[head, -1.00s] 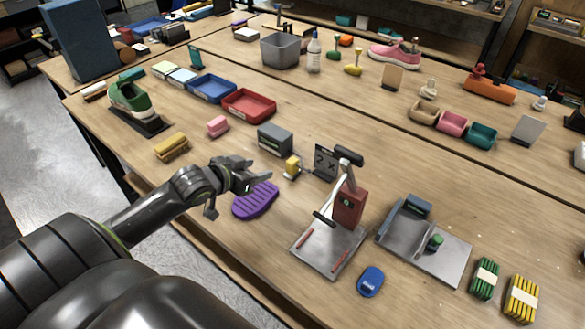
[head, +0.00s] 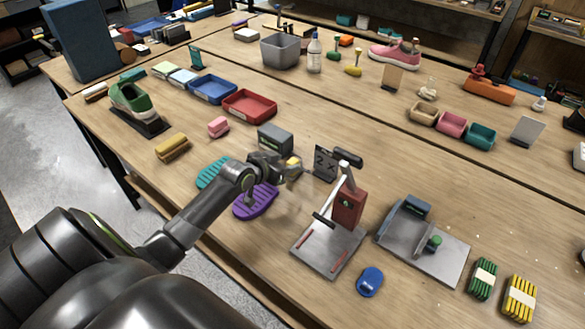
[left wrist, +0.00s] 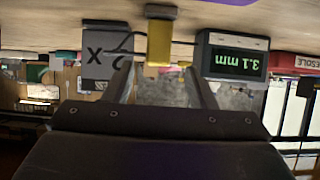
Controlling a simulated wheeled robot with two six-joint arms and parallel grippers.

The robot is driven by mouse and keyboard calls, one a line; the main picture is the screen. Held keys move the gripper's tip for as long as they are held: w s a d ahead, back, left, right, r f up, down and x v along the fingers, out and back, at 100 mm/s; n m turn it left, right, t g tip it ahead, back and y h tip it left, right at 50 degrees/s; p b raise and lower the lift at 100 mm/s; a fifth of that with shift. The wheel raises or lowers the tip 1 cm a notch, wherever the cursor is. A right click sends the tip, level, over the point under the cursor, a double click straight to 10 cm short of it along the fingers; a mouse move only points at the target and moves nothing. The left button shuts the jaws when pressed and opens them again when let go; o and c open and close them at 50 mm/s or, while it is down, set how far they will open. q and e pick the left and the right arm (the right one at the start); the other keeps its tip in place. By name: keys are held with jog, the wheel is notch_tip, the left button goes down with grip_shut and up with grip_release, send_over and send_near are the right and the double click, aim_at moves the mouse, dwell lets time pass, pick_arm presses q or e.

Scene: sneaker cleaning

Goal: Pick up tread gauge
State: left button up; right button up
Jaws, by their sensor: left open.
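A small yellow block, which I take to be the tread gauge (head: 293,163), stands on the table beside a grey display box (head: 276,137). In the left wrist view the yellow tread gauge (left wrist: 159,45) is upside down near the top middle, between the grey display box (left wrist: 232,62) reading 3.1 mm and a dark "2X" board (left wrist: 104,55). My left gripper (head: 281,166) is right by the yellow gauge and partly covers it in the head view. Its fingers (left wrist: 162,85) are spread, with the gauge in line with the gap; contact cannot be told. My right gripper does not show.
A purple sole (head: 256,203) and a teal sole (head: 212,173) lie under and beside my left arm. A red-and-grey press (head: 347,205) stands to the right, with a blue puck (head: 370,281) in front. A red tray (head: 249,105) sits behind.

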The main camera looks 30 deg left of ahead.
aim_at(292, 161)
pick_arm(q)
jog(key=shift+p+x, duration=0.3)
jog(key=shift+x, duration=1.95)
jog(key=shift+d, duration=0.15)
jog(key=shift+r, duration=0.1)
grip_shut()
